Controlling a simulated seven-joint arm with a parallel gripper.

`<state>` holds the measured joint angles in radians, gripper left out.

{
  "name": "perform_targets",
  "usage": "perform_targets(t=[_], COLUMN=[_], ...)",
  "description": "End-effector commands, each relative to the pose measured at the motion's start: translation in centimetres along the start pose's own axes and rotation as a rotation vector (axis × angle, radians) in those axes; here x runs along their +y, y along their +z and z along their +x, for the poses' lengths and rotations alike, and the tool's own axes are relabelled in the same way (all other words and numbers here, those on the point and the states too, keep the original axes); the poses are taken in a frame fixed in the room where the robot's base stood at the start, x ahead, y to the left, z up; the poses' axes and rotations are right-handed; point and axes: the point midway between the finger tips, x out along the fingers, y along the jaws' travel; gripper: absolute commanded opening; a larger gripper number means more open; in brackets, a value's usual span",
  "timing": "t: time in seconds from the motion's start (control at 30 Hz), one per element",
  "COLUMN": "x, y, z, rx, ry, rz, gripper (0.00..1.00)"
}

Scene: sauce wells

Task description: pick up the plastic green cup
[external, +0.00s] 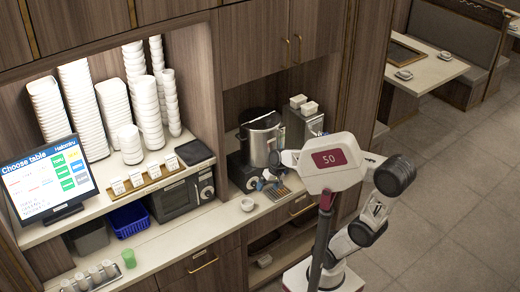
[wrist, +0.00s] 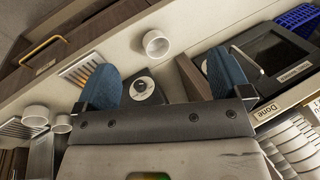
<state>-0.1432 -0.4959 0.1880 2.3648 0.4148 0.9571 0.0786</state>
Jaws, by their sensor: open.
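The green plastic cup (external: 129,258) stands on the lower counter at the lower left of the external view, just right of a tray of several pale cups. I do not make it out in the wrist view. My gripper (external: 264,183) is far to its right, over the counter near the big metal pot. In the wrist view my gripper (wrist: 163,62) has its two blue fingers wide apart, with nothing held between them.
A small white bowl (external: 247,204) sits on the counter close to my gripper; it also shows in the wrist view (wrist: 157,43). A microwave (external: 180,197), a blue basket (external: 129,220) and a screen (external: 48,180) line the left side. The counter front between bowl and cup looks clear.

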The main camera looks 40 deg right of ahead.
Motion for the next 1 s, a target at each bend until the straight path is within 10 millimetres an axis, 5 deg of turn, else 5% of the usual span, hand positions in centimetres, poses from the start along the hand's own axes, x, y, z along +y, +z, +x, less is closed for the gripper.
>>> perform_targets(t=[0.53, 1.0], x=[-21.1, -38.3], y=[-6.1, -7.6], z=[9.3, 20.3], rx=[-0.326, -0.626], ry=[-0.432, -0.684], rz=[0.35, 0.728], gripper=[0.96, 0.96])
